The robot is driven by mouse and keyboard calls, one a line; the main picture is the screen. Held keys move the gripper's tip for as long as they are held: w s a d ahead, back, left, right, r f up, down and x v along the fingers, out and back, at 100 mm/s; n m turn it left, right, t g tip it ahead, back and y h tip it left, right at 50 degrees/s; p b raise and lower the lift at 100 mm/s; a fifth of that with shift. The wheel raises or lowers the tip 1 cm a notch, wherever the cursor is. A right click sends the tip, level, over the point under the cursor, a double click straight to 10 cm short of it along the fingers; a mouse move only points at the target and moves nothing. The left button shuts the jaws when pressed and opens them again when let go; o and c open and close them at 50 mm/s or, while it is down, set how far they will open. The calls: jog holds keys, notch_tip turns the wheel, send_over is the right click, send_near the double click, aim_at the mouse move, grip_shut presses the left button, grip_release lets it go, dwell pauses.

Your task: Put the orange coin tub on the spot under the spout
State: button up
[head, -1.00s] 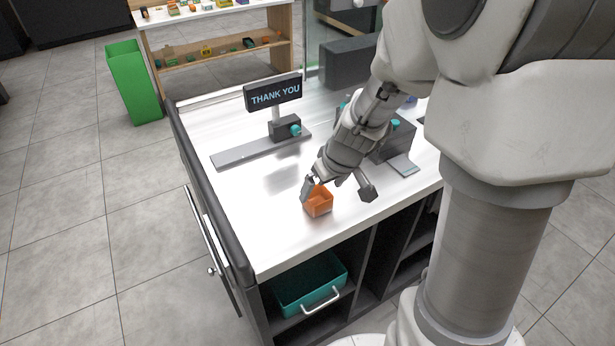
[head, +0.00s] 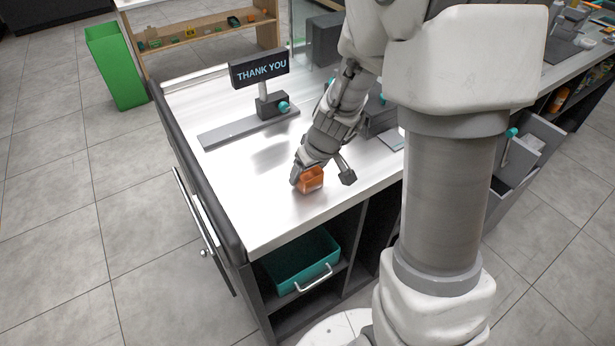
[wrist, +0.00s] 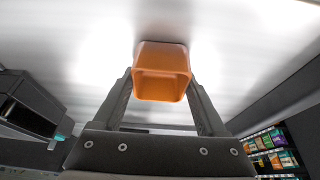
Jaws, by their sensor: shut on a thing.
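The orange coin tub (head: 311,181) is over the front part of the metal counter, small and open-topped. In the wrist view the tub (wrist: 161,72) sits between the two dark fingers. My gripper (head: 308,177) is shut on it; the same gripper (wrist: 163,85) shows a finger at each side of the tub. I cannot tell whether the tub touches the counter or hangs just above it. A dark grey device (head: 377,118) with teal parts stands behind my arm and is partly hidden. I cannot make out a spout or the spot under it.
The counter (head: 225,195) is clear at the front left. A teal bin (head: 302,262) sits in the shelf below. A green bin (head: 117,66) stands on the floor.

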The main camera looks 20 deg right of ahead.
jog(key=c, duration=0.5)
jog(key=shift+r, duration=0.15)
jog(key=shift+r, duration=0.25)
notch_tip(320, 180, up, 4)
jog(key=shift+f+p, duration=0.1)
jog(key=shift+p, duration=0.8)
jog(key=s+d+r, duration=0.1)
jog(key=d+r, duration=0.2)
jog(key=d, duration=0.2)
jog(key=s+d+r+b, duration=0.1)
jog(key=d+r, duration=0.2)
jog(key=d, duration=0.3)
jog(key=shift+s+d+r, duration=0.2)
jog(key=shift+s+r, duration=0.05)
jog(key=shift+s, duration=0.1)
jog(key=shift+s, duration=0.1)
